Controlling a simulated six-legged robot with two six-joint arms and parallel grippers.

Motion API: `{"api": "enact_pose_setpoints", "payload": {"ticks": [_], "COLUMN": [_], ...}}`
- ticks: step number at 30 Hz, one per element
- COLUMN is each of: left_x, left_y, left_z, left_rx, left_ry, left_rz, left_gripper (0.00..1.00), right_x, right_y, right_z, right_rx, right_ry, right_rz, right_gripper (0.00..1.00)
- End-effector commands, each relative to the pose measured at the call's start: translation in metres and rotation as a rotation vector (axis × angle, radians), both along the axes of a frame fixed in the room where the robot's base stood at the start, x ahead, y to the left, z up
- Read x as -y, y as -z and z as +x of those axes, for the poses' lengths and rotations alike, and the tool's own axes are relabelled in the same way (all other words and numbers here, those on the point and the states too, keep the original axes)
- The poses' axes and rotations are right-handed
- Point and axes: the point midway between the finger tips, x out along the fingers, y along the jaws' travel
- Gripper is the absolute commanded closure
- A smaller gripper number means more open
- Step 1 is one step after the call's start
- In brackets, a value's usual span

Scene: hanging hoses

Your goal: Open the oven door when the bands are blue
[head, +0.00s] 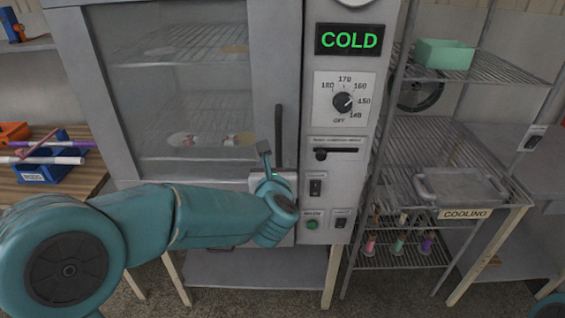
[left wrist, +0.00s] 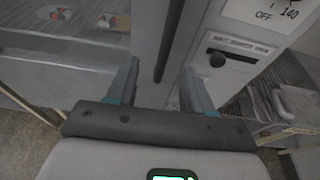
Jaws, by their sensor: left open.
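The oven door (head: 180,75) is shut, with a large glass pane and a dark vertical handle (head: 278,138) at its right edge. The handle also shows in the left wrist view (left wrist: 169,42). My left gripper (head: 272,162) is open at the handle's lower part. In the left wrist view the handle runs between the two spread fingers (left wrist: 158,82), with gaps on both sides. Behind the glass, pale pieces with red and yellowish patches (head: 238,139) lie on the lower rack. I cannot make out blue bands on them. My right gripper is out of view.
The control panel (head: 338,180) right of the door has a green "COLD" display (head: 348,39), a dial (head: 343,100) and switches. A wire rack (head: 430,140) marked "COOLING" stands to the right. A wooden bench (head: 60,190) with a blue bin (head: 45,172) is at left.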

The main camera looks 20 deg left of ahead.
Motion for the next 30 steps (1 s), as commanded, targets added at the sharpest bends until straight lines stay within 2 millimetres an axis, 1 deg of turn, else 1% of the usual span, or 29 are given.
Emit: {"api": "enact_pose_setpoints", "payload": {"ticks": [1,2,4,7,15,16,19,24,30], "left_x": [0.004,0.005,0.007,0.005,-0.007,-0.007,-0.010,-0.013,-0.015], "left_y": [-0.009,-0.010,-0.011,-0.008,0.002,0.008,0.012,0.014,0.015], "left_z": [-0.001,-0.001,0.001,0.009,0.047,0.051,0.064,0.079,0.085], "left_rx": [0.010,0.013,0.014,0.011,0.009,0.011,0.012,0.011,0.011], "left_ry": [0.010,0.013,0.021,0.021,0.019,0.019,0.020,0.020,0.020], "left_rz": [-0.002,-0.002,0.000,0.000,0.002,0.000,-0.001,0.000,0.001], "left_gripper": [0.49,0.49,0.49,0.49,0.49,0.49,0.49,0.49,0.49], "right_x": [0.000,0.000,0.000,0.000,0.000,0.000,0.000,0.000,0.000], "right_y": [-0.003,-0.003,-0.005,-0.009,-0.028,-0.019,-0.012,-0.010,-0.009], "right_z": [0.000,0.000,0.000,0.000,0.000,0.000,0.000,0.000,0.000], "right_rx": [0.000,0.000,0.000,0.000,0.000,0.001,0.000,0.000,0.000], "right_ry": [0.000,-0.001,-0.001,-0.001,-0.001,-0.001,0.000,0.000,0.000], "right_rz": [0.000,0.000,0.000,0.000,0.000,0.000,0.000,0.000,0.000], "right_gripper": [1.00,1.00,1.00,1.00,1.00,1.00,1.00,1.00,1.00]}}
